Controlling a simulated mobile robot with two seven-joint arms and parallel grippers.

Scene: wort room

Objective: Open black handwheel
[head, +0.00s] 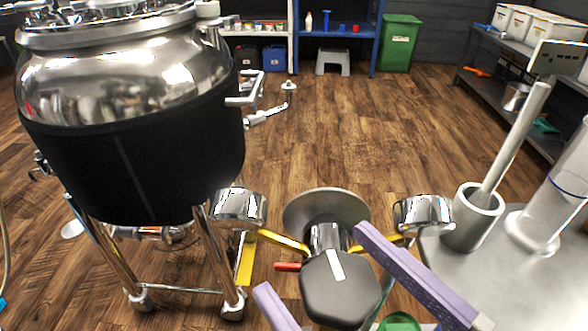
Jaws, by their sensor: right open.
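The black handwheel (345,292) is a dark, lobed knob with a white stripe on its top. It sits at the bottom centre of the head view, on a metal stem in front of a round steel disc (327,211). My right gripper (312,260) shows as two lavender fingers, open and wide apart. One finger is to the left of the handwheel and the other passes on its right. I cannot tell whether either finger touches it. My left gripper is not in view.
Chrome caps (239,207) and yellow levers (284,242) flank the stem, with a red handle (287,267) at its left. A large steel tank (130,160) in a black jacket stands left. A steel table (480,285) with a cup is on the right. The wooden floor behind is mostly clear.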

